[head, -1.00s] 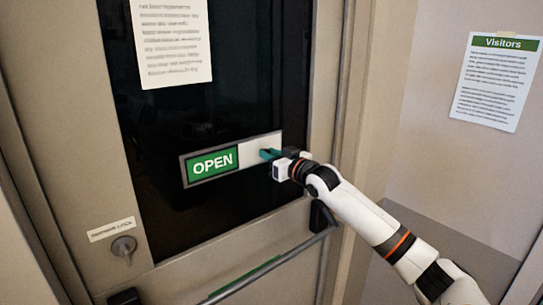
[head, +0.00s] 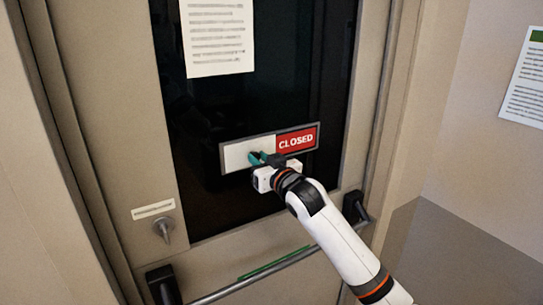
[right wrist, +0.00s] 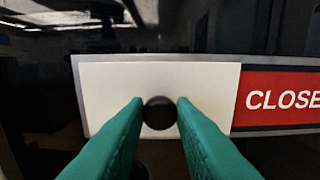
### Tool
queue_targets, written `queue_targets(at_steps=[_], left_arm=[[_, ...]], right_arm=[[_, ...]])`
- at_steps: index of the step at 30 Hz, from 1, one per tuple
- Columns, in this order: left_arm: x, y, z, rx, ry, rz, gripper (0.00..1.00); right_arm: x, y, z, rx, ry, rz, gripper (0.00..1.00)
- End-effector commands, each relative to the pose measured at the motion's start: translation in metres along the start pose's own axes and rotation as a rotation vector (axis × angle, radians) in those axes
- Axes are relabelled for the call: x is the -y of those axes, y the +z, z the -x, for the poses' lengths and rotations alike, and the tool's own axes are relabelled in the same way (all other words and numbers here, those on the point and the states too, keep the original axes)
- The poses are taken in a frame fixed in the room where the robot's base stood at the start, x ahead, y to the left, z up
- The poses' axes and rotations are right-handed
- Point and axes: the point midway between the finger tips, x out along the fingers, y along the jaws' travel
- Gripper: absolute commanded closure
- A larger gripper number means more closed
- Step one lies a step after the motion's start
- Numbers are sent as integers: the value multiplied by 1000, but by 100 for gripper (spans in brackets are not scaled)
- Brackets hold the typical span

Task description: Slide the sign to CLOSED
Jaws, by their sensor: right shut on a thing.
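The sliding sign (head: 297,140) is mounted on the dark glass of the door. Its red CLOSED face shows at the right, and the white slider plate (head: 236,157) covers the left part. In the right wrist view, the plate (right wrist: 98,88) sits left of the red CLOSED field (right wrist: 285,98). My right gripper (head: 258,159) is at the plate, its green fingers shut on the round black knob (right wrist: 160,112) in the middle of the plate. The right fingers also show in the right wrist view (right wrist: 160,115). My left gripper is not in view.
A paper notice (head: 217,37) hangs on the glass above the sign. A push bar (head: 290,262) crosses the door below, and a lock (head: 164,229) with a small label is at the lower left. Another notice (head: 525,85) is on the right wall.

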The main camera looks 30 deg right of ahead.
Motion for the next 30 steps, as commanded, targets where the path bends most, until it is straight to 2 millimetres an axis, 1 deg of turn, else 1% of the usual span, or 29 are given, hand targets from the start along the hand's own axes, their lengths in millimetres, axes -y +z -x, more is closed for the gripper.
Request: queue_targets(at_steps=[1,10,11,12,14,15,22,25,28,30], left_arm=[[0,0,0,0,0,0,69],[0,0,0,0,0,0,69],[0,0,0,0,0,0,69],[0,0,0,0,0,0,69],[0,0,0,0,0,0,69],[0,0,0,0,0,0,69],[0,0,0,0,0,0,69],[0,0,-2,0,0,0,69],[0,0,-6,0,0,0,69],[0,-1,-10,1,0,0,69]], right_arm=[[-4,0,0,1,5,-1,100],[-5,-1,0,0,7,-1,100],[-5,-1,0,0,8,-1,75],[-5,-1,0,0,8,-1,69],[-5,-1,0,0,7,-1,59],[-5,0,0,1,7,-1,56],[-4,0,0,1,5,-1,56],[-4,-1,3,1,5,0,56],[-4,-2,12,2,5,-1,56],[-4,-3,23,2,6,-1,56]])
